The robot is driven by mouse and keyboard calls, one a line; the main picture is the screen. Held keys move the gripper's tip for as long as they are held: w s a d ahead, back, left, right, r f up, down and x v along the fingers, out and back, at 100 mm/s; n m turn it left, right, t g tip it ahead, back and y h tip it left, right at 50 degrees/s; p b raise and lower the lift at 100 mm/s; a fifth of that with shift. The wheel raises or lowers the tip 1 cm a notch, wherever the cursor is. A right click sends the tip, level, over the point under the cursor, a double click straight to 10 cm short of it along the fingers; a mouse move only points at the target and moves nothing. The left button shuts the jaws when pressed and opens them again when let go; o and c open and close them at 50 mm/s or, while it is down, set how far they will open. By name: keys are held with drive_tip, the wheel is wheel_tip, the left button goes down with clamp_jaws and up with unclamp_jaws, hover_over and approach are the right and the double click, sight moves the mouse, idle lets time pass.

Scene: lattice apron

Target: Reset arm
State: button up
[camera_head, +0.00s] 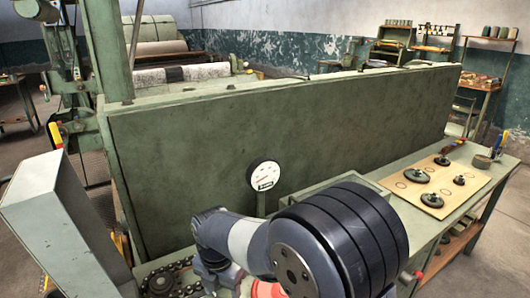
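My arm (240,243) shows at the bottom middle in the head camera view. Its grey links lead to a large dark ringed joint (350,235) close to the camera. I cannot see my gripper or its fingertips. The dark joint hides part of the bench behind it. A bit of red-orange (268,289) shows below the arm; I cannot tell what it is.
A long green machine panel (280,140) stands behind my arm, with a round white gauge (264,175) before it. A chain and sprocket (160,283) lie lower left. On the right, a wooden board (470,172) holds several dark knobbed discs (418,174).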

wheel_tip(320, 180, down, 6)
drive_tip(key=shift+r, duration=0.2)
drive_tip(key=shift+r+m, duration=0.15)
drive_tip(key=shift+m, duration=0.15)
drive_tip(key=m, duration=0.4)
drive_tip(key=shift+m, duration=0.4)
drive_tip(key=m+p, duration=0.1)
drive_tip(key=m, duration=1.1)
drive_tip(key=shift+s+p, duration=0.1)
drive_tip(key=shift+p, duration=0.2)
drive_tip(key=m+p, duration=0.1)
drive_tip(key=m, duration=0.5)
